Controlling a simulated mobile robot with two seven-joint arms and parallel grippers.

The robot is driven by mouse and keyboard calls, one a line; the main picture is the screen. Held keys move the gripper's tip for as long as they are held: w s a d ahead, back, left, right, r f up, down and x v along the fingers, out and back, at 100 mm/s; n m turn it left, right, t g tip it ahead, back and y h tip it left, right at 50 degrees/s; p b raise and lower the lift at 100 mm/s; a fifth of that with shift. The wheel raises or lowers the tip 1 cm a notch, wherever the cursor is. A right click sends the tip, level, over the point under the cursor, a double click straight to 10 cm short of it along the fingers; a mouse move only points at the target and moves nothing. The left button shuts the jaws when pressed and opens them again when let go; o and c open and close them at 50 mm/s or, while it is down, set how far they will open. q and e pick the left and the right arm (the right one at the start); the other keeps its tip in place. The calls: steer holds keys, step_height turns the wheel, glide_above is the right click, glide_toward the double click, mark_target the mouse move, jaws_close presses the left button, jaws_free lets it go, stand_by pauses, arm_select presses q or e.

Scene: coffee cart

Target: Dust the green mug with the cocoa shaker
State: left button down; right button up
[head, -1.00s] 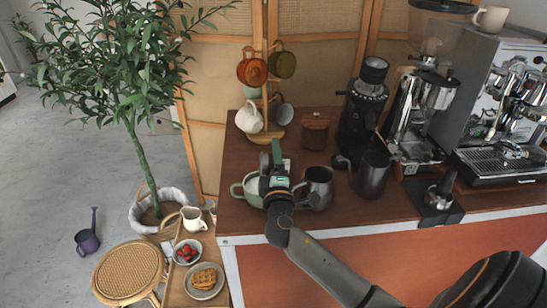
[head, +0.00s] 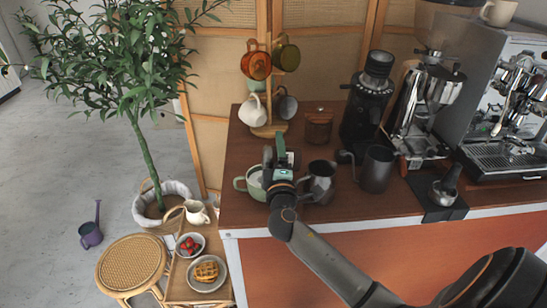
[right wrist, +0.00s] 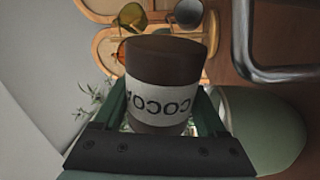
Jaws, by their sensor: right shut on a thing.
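The green mug (head: 254,184) stands on the brown counter near its front left edge. It also shows at the lower right of the right wrist view (right wrist: 268,130). My right gripper (head: 275,154) is over the mug's right side, partly covering it in the head view. In the right wrist view, it is shut on the cocoa shaker (right wrist: 160,82), a brown cylinder with a white label whose lettering appears upside down there. In the head view, the shaker is mostly hidden by the gripper. The mug's inside is largely hidden. My left gripper is not in view.
A dark metal pitcher (head: 319,183) stands close right of the gripper. A mug tree (head: 269,131) with several mugs and a brown lidded jar (head: 318,127) stand behind. The coffee machine (head: 505,110) fills the right.

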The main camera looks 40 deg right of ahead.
steer(key=shift+r, duration=0.1)
step_height(320, 180, up, 2)
steer(key=shift+r+p, duration=0.15)
steer(key=shift+p, duration=0.9)
step_height(320, 180, down, 3)
steer(key=b, duration=0.2)
steer(key=shift+r+b, duration=0.15)
steer(key=shift+b, duration=0.25)
steer(key=shift+r, duration=0.15)
steer(key=shift+w+a+r+m+h+b, duration=0.1)
steer(key=shift+r+m+h+b, duration=0.1)
steer(key=shift+m+b, duration=0.55)
steer(key=shift+r+m+h+b, duration=0.15)
steer(key=shift+m+b, duration=0.25)
steer(key=shift+m, duration=0.65)
steer(key=shift+a+r+m+g+b, duration=0.15)
steer(key=shift+m+b, duration=0.15)
steer(key=shift+m, duration=0.25)
steer(key=shift+d+r+m+g+b, duration=0.15)
steer(key=shift+m+b, duration=0.15)
steer(key=shift+m, duration=0.25)
steer(key=shift+w+a+r+m+b, duration=0.1)
steer(key=shift+m+b, duration=0.1)
steer(key=shift+m, duration=0.15)
steer(key=shift+a+r+m+b, duration=0.1)
steer(key=shift+m+b, duration=0.05)
steer(key=shift+m, duration=0.2)
